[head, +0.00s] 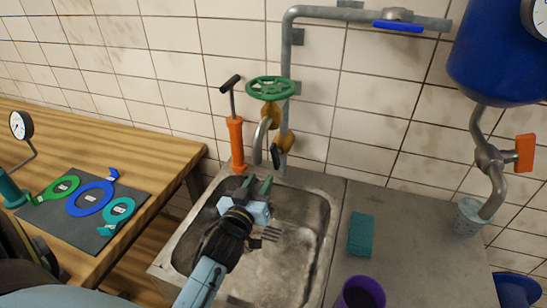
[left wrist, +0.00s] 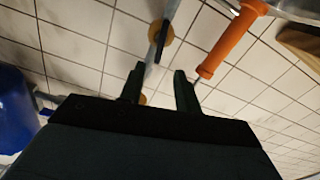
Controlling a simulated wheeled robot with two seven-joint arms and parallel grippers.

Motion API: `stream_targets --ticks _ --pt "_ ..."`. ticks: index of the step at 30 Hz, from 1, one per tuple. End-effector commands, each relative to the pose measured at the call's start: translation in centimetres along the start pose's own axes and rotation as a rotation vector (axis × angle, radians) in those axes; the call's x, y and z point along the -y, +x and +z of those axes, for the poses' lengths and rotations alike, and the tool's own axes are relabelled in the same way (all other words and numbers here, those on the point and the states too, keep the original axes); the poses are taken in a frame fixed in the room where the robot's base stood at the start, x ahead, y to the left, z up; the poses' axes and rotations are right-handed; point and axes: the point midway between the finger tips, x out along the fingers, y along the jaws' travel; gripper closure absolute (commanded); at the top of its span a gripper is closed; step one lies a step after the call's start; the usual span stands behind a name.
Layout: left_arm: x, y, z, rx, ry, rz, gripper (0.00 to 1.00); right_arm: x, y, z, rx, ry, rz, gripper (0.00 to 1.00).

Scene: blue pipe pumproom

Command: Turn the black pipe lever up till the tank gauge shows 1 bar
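The small black pipe lever (head: 275,156) hangs down on the grey pipe above the back of the sink in the head view. My left gripper (head: 257,184) is over the sink, in front of and below the lever, apart from it. Its two fingers are open with nothing between them; the left wrist view shows the same gap (left wrist: 159,84), with the grey pipe beyond. My right gripper is not in view.
A blue lever (head: 398,27) is on the upper pipe. The blue tank (head: 495,55) has an orange lever (head: 524,153) below. A purple cup (head: 360,293) stands right of the sink.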

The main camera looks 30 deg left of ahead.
Motion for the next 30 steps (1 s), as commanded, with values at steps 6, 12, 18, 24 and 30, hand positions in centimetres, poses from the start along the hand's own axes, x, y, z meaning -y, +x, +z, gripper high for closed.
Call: stream_targets --ticks 6,12,18,24,30 --pt "0.0 4.8 -0.1 -0.002 0.001 0.000 0.67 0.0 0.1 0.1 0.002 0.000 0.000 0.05" --pt "0.0 8.1 0.0 0.001 0.001 0.000 0.67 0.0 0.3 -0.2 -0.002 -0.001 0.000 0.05" --pt "0.0 9.8 0.1 0.002 0.000 0.000 0.67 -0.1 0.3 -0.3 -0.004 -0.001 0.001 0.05" --pt "0.0 10.0 0.1 0.003 0.000 -0.001 0.67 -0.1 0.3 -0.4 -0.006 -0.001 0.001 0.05" --pt "0.0 10.0 0.1 0.003 0.000 -0.001 0.76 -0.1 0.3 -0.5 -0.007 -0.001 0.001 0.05"
